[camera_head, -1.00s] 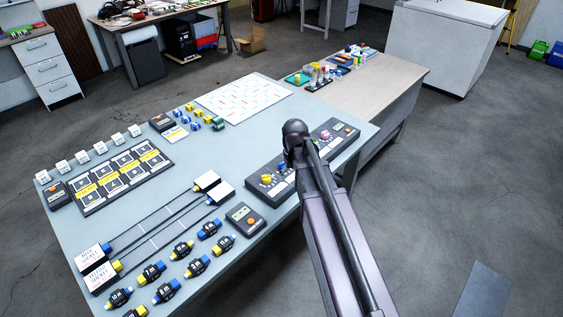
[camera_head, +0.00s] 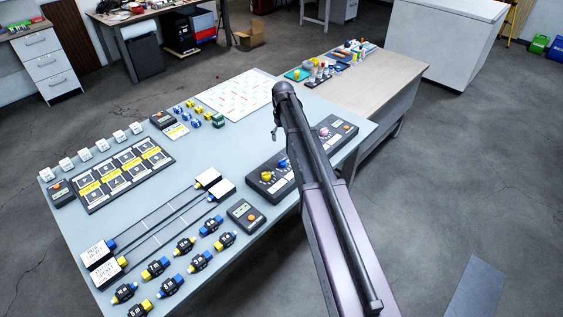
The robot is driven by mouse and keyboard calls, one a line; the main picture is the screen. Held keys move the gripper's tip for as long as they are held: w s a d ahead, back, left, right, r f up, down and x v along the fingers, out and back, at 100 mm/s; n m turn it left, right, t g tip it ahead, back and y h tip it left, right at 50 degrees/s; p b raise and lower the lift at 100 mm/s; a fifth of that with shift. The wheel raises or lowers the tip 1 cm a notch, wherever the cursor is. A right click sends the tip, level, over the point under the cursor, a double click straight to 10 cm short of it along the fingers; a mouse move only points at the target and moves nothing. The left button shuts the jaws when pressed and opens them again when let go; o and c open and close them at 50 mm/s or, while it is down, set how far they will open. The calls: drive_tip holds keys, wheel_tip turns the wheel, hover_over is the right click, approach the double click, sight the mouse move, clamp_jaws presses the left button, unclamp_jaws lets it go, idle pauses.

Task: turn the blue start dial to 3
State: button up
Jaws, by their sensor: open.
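The blue dial (camera_head: 283,163) sits on a long dark control panel (camera_head: 258,193) near the right edge of the grey-blue table. A yellow dial (camera_head: 267,176) is to its left and a pink dial (camera_head: 324,132) is farther right on the panel. The blue dial's pointer and number marks are too small to read. My gripper (camera_head: 274,133) shows only as a small dark part below the end of my arm, above and behind the panel. It is open, apart from the blue dial. My arm hides the panel's middle and most of the gripper.
A dark box with an orange button (camera_head: 245,215) lies in front of the panel. Two slide rails, several blue and yellow plugs and a card board (camera_head: 118,172) fill the table's left. A white grid sheet (camera_head: 235,98) lies behind. A wooden table (camera_head: 400,80) adjoins at right.

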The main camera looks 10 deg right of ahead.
sight(282, 161)
drive_tip(key=shift+f, duration=0.2)
wheel_tip(282, 161, down, 13)
drive_tip(key=b, duration=1.3)
drive_tip(key=shift+f+b, duration=0.2)
drive_tip(key=shift+b, duration=0.15)
drive_tip(key=c, duration=1.2)
